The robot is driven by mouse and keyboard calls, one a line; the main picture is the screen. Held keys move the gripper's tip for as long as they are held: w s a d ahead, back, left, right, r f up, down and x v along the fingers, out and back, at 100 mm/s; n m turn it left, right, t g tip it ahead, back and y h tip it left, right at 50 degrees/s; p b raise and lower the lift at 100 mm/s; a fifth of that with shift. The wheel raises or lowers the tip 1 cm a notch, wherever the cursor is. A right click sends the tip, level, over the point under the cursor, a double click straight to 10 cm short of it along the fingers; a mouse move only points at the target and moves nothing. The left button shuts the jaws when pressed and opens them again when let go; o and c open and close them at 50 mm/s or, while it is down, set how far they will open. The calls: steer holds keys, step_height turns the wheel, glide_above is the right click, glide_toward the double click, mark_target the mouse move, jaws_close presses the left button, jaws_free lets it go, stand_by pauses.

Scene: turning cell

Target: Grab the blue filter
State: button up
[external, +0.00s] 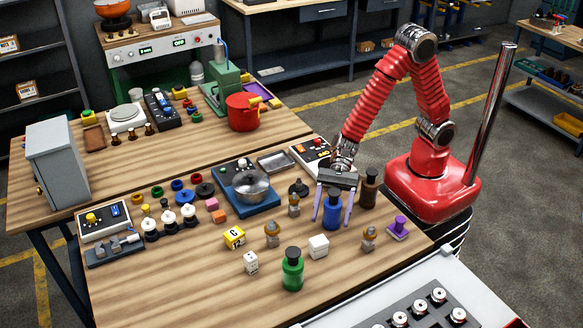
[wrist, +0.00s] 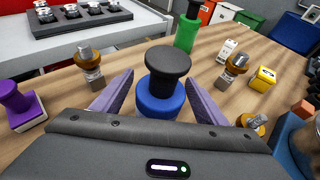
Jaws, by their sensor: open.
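The blue filter (external: 332,212) is a blue bottle-like body with a black top, standing upright on the wooden table. In the wrist view the blue filter (wrist: 161,103) is in the middle, its wide black top covering part of the body. My gripper (external: 333,222) points down over it, its purple fingers open on either side of the filter. In the wrist view my gripper (wrist: 159,77) shows one finger left and one right of it. A gap shows on the right; whether the left finger touches is hard to tell.
A brown bottle (external: 369,187) stands close on the right of the filter. A black-topped small part (external: 294,205) is close on the left. A green bottle (external: 292,270), white cube (external: 318,246) and purple stamp-like piece (external: 398,228) stand nearby.

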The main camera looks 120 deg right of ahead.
steer(key=shift+w+a+f, duration=0.2)
steer(key=shift+w+a, duration=0.15)
stand_by(0.3)
steer(key=c, duration=1.3)
steer(key=shift+c, duration=0.2)
step_height(320, 180, up, 10)
stand_by(0.6)
